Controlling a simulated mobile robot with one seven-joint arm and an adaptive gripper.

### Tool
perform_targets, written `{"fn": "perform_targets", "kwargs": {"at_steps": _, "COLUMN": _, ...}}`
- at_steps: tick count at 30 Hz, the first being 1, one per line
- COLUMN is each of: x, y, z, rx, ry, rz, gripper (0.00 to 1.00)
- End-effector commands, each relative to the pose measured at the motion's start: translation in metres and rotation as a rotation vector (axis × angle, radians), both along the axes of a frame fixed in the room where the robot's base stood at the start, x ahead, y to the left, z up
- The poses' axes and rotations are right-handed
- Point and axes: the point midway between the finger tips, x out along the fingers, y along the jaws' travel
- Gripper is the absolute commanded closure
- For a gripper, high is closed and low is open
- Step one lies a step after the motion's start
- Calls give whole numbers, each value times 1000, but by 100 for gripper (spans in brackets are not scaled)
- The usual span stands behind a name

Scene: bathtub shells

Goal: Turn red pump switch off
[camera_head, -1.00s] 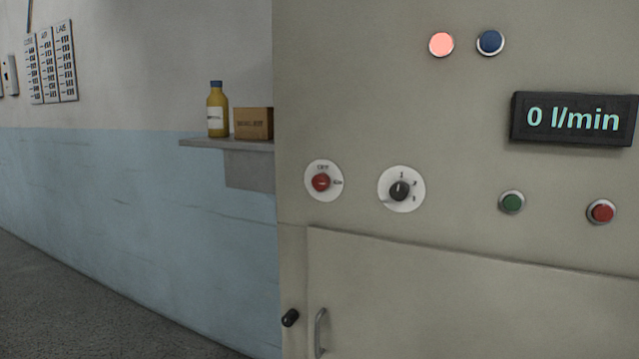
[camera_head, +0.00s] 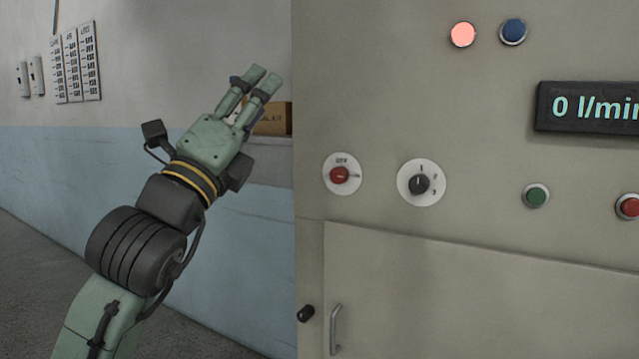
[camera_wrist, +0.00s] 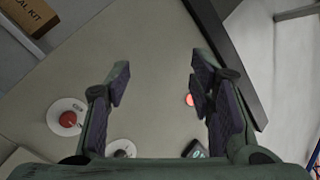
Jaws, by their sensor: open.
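The red pump switch (camera_head: 340,175) is a red knob on a round white plate on the beige panel. OFF is printed at the top of its plate and a second mark is at the right; its pointer seems to face right. The wrist view also shows the red switch (camera_wrist: 68,118) at the left, outside the jaws. My gripper (camera_head: 261,75) is open and empty, raised left of the panel and above the switch's height. In the wrist view, both fingers of my gripper (camera_wrist: 159,75) are apart, with bare panel between them.
A black rotary switch (camera_head: 419,184) is right of the red one. A green button (camera_head: 536,195), a red button (camera_head: 627,207), a lit lamp (camera_head: 463,34), a blue button (camera_head: 513,32) and a "0 l/min" display (camera_head: 590,108) are farther right. A cardboard box (camera_head: 272,118) is behind my gripper.

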Motion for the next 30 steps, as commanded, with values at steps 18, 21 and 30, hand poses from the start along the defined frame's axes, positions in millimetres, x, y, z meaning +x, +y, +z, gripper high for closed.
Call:
{"fn": "perform_targets", "kwargs": {"at_steps": 18, "x": 124, "y": -86, "z": -145, "rx": 736, "ry": 264, "rz": 93, "gripper": 51}}
{"fn": "perform_targets", "kwargs": {"at_steps": 21, "x": 140, "y": -97, "z": -145, "rx": 736, "ry": 263, "rz": 93, "gripper": 51}}
{"fn": "perform_targets", "kwargs": {"at_steps": 30, "x": 182, "y": -125, "z": -145, "rx": 732, "ry": 261, "rz": 93, "gripper": 51}}
